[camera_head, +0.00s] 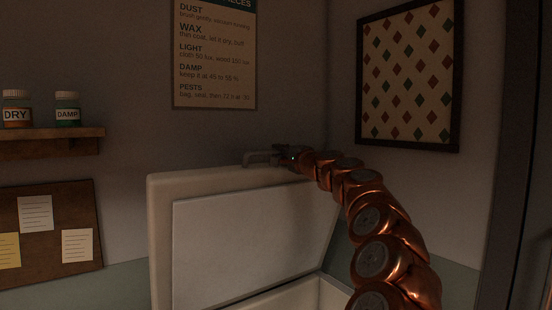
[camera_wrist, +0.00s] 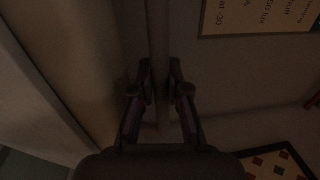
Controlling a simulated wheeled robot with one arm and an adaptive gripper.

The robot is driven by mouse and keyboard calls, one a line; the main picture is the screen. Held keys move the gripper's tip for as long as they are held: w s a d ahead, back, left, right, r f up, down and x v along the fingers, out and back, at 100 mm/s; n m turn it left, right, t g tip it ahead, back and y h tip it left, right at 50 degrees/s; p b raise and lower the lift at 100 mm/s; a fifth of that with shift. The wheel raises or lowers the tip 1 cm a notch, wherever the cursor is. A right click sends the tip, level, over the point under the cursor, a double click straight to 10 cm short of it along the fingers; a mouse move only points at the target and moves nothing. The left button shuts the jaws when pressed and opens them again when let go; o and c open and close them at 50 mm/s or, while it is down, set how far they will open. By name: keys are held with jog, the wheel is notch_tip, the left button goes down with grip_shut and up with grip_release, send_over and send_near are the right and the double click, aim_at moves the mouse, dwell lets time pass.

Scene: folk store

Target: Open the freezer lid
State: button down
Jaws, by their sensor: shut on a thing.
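The white freezer lid (camera_head: 240,250) stands raised and steeply tilted in the head view, with its inner panel facing me. Part of the freezer's open rim (camera_head: 318,294) shows below it at the right. A grey bar handle (camera_head: 258,158) sits on the lid's top edge. My gripper (camera_head: 284,157) is at the right part of this handle. In the wrist view the two fingers of my gripper (camera_wrist: 160,88) are closed around the upright-looking handle bar (camera_wrist: 157,35). The lid's pale edge (camera_wrist: 50,80) runs along the left there. The freezer's inside is mostly hidden.
A wall shelf (camera_head: 50,142) with two bottles is at the left, above a cork board (camera_head: 50,232) with notes. A poster (camera_head: 214,60) and a framed diamond pattern (camera_head: 408,75) hang behind the lid. A dark upright edge (camera_head: 505,150) stands at the right.

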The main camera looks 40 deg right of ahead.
jog(key=shift+s, duration=0.1)
jog(key=c, duration=1.1)
grip_release()
jog(key=shift+c, duration=0.2)
jog(key=s+f, duration=0.1)
jog(key=s, duration=1)
jog(key=shift+s+a+f, duration=0.2)
jog(key=shift+s+a, duration=0.1)
jog(key=shift+s, duration=0.1)
